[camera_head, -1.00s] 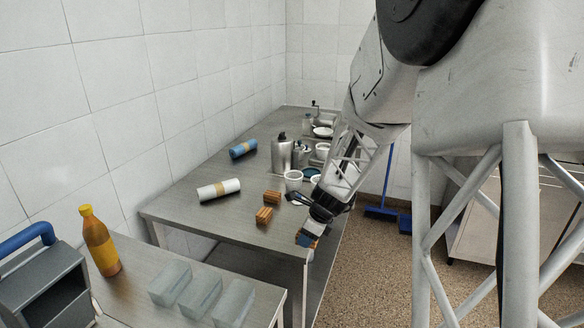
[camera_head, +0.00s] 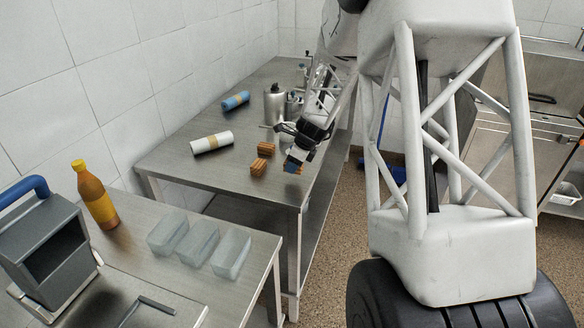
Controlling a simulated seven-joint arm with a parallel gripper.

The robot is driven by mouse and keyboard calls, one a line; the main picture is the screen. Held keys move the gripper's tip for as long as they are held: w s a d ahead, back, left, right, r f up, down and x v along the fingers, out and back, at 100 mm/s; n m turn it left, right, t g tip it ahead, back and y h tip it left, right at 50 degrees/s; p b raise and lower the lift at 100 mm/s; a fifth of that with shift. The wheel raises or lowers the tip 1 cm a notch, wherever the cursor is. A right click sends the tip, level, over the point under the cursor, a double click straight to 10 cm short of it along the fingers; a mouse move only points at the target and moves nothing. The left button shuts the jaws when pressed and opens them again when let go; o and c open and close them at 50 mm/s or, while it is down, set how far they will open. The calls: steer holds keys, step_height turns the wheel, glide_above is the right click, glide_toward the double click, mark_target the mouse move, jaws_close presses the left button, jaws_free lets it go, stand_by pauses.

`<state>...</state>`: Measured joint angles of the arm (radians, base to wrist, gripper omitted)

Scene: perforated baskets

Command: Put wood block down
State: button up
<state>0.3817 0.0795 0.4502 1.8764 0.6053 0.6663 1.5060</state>
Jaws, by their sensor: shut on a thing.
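My gripper (camera_head: 294,166) is above the right side of the far metal table, close to its edge. It points down and is shut on a wood block (camera_head: 289,168), of which only a small orange-brown part shows by the blue fingertips. I cannot tell whether the held block touches the tabletop. Two more striped wood blocks, a nearer one (camera_head: 258,167) and a farther one (camera_head: 265,149), lie on the table just left of my gripper, apart from it.
The far metal table (camera_head: 195,172) also carries a white roll (camera_head: 212,142), a blue roll (camera_head: 236,101) and metal canisters (camera_head: 275,104). Bare tabletop lies left of the blocks. A nearer table holds clear containers (camera_head: 198,243), an orange bottle (camera_head: 95,196) and a grey machine (camera_head: 48,245).

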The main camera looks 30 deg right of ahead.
steer(key=shift+w+d+f, duration=0.1)
steer(key=shift+w+d, duration=0.15)
steer(key=shift+w, duration=0.5)
steer(key=shift+w+d+f, duration=0.1)
steer(key=shift+w+d, duration=0.1)
steer(key=shift+w, duration=0.55)
steer(key=shift+f, duration=1.7)
steer(key=shift+f, duration=0.15)
steer(key=o, duration=0.9)
steer(key=shift+o, duration=0.2)
